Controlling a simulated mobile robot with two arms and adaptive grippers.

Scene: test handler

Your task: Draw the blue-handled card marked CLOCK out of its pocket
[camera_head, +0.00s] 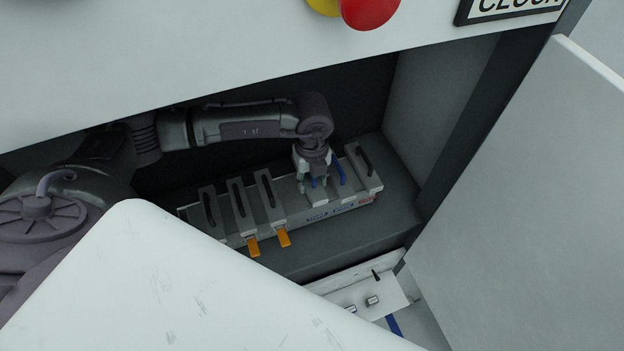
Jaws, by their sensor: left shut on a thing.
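A rack of cards in pockets (237,240) stands inside the open grey bay. My left gripper (315,180) points down into the rack and is shut on a blue handle (313,183), mostly hidden between its fingers. The card under it (317,198) appears to sit in the rack. A second blue handle (338,168) stands just to the right, close beside the gripper. Small blue and red labels (343,208) run along the rack's front, too small to read, so I cannot tell which card is marked CLOCK. My right gripper is not in view.
Black-handled cards (240,197) stand left of the gripper, and another (364,160) stands at the right end. Two orange tabs (283,237) stick out in front. A grey door panel (530,200) stands open at the right. The bay ledge (340,246) before the rack is clear.

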